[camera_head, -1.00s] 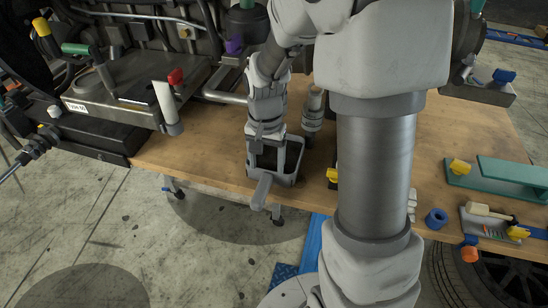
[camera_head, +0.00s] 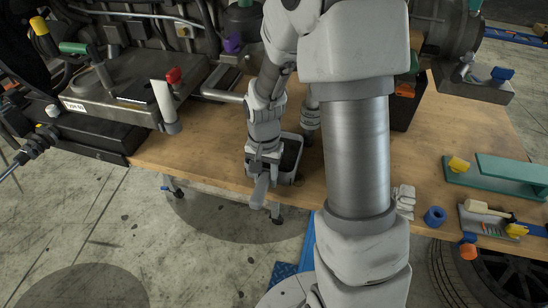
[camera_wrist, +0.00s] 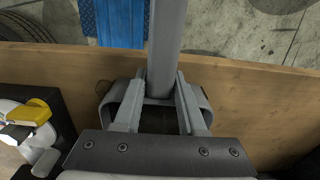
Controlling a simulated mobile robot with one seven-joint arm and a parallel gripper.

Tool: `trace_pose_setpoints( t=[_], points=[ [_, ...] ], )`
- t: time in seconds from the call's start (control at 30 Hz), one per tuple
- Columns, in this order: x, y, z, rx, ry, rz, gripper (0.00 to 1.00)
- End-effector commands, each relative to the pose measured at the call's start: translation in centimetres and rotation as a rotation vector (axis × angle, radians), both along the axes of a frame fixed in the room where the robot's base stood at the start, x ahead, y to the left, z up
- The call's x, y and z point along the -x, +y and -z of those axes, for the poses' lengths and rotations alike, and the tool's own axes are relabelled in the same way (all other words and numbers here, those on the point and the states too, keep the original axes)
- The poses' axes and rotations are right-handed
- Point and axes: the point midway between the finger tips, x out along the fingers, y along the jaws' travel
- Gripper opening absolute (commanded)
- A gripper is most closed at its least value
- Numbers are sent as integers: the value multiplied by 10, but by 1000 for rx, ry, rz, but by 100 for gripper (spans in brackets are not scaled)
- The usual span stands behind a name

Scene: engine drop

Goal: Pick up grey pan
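The grey pan (camera_head: 298,160) sits on the wooden bench near its front edge, partly hidden behind my gripper in the head view. Its handle (camera_head: 260,190) points toward the front and reaches past the bench edge. In the wrist view the handle (camera_wrist: 167,45) runs up the middle, and the rounded grey pan wall (camera_wrist: 106,108) shows on both sides of the fingers. My gripper (camera_wrist: 159,82) is open, with one finger on each side of the handle close to where it joins the pan. I cannot tell whether the fingers touch it. The head view also shows my gripper (camera_head: 262,163) over the handle end.
The wooden bench (camera_head: 210,150) is bare left of the pan. A grey cylindrical part (camera_head: 310,118) stands close behind it. A dark bin (camera_head: 408,105) stands to the right. A heavy metal block with a red knob (camera_head: 173,75) is at the left.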

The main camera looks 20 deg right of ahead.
Motion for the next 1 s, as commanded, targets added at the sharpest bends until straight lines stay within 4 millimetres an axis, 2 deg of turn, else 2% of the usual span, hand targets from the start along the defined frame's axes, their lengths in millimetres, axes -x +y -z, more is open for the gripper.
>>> trace_pose_setpoints(
  t=[0.03,0.2,0.77,1.0],
  points=[
    [0,0,0,0,0,0,29],
    [0,0,0,0,0,0,0],
    [-1,0,-3,0,-2,0,0],
    [-2,0,-22,1,-6,1,0]
  ],
)
